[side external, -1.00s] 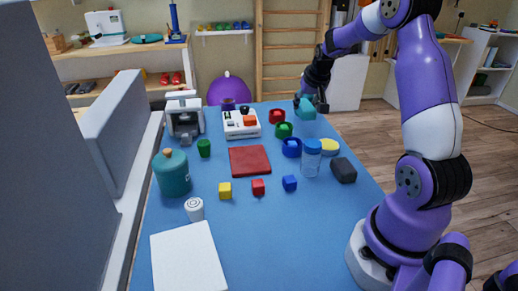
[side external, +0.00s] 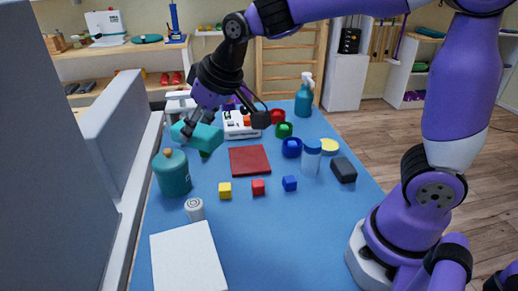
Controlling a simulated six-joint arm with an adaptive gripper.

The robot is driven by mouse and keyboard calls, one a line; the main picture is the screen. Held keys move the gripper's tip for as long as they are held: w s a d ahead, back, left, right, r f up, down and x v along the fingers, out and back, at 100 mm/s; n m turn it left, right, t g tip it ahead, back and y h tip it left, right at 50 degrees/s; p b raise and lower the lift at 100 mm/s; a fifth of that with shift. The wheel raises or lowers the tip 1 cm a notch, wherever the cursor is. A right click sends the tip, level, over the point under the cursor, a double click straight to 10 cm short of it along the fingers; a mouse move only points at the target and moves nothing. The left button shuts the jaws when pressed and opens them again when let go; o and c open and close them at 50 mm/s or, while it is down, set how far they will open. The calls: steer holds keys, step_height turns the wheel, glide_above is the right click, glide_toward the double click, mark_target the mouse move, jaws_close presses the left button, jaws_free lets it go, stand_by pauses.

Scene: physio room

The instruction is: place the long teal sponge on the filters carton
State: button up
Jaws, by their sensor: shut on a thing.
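The long teal sponge (side external: 205,138) is held in my gripper (side external: 201,122), which is shut on it. The sponge is in the air over the left back part of the blue table, above and behind the teal lidded jar in the picture. A plain white box (side external: 187,258) lies at the front left of the table and may be the filters carton; no label is readable. Its top is bare. My gripper and the sponge are well behind it.
A teal jar (side external: 172,174) and a white roll (side external: 194,209) stand between sponge and white box. A teal spray bottle (side external: 304,98) stands at the back. A grey panel borders the left.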

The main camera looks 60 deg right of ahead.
steer(key=s+a+r+n+y, duration=0.15)
steer(key=s+a+n, duration=0.3)
steer(key=a, duration=0.45)
steer(key=n+g+y, duration=0.2)
steer(key=n, duration=0.1)
glide_above(173, 262)
steer(key=s+d, duration=0.2)
step_height(173, 262, down, 7)
steer(key=shift+w+a+r, duration=0.1)
steer(key=shift+f, duration=0.3)
steer(key=o, duration=0.9)
steer(key=shift+o, duration=0.2)
steer(key=shift+r, duration=0.15)
